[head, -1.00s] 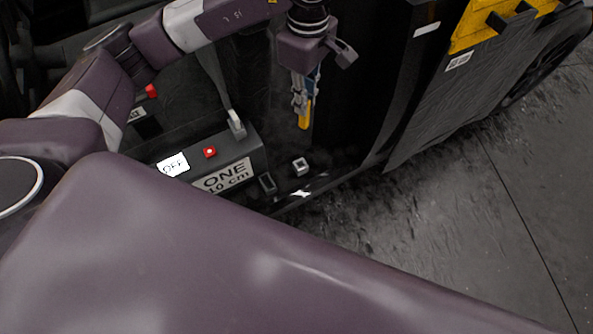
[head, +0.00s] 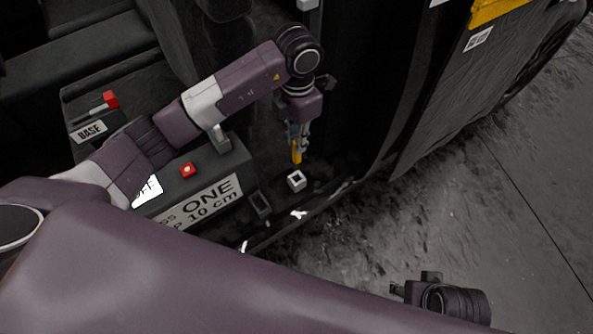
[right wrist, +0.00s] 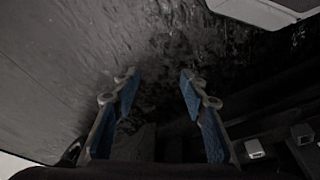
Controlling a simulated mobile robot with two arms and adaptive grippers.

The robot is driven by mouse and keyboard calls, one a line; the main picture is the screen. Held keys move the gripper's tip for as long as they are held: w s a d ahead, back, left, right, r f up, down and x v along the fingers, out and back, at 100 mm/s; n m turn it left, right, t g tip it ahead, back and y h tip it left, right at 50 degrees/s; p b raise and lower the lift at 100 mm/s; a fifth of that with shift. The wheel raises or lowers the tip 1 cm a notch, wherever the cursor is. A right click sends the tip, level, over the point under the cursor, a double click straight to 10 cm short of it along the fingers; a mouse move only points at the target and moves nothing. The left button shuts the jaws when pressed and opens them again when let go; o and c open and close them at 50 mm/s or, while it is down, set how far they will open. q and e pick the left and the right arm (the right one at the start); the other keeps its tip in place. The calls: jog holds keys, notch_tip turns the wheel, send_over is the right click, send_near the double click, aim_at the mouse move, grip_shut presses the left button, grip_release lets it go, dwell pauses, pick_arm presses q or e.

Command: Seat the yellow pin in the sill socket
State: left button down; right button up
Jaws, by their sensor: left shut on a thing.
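The yellow pin (head: 296,153) hangs upright from my left gripper (head: 297,137), which is shut on it in the head view. The pin's lower end is just above a pale square socket (head: 296,181) on the dark sill, and looks apart from it. My right gripper (head: 402,289) is at the lower right, away from the sill. In the right wrist view this right gripper (right wrist: 158,80) is open and empty, with blue pads apart. A small pale block shows at that view's lower right; I cannot tell whether it is the socket.
A door panel (head: 430,110) rises at the right. Open floor (head: 500,210) lies beyond.

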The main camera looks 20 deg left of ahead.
aim_at(297, 159)
pick_arm(q)
notch_tip(297, 159, down, 8)
jog(key=shift+f+b, duration=0.15)
jog(key=shift+b, duration=0.45)
jog(key=shift+f+b, duration=0.45)
jog(key=shift+f, duration=1.7)
pick_arm(e)
jog(key=shift+v, duration=2.4)
jog(key=shift+d, duration=0.1)
pick_arm(q)
jog(key=shift+f, duration=0.2)
jog(key=c, duration=1.9)
grip_release()
pick_arm(e)
jog(key=shift+f, duration=0.1)
pick_arm(q)
jog(key=shift+r, duration=0.15)
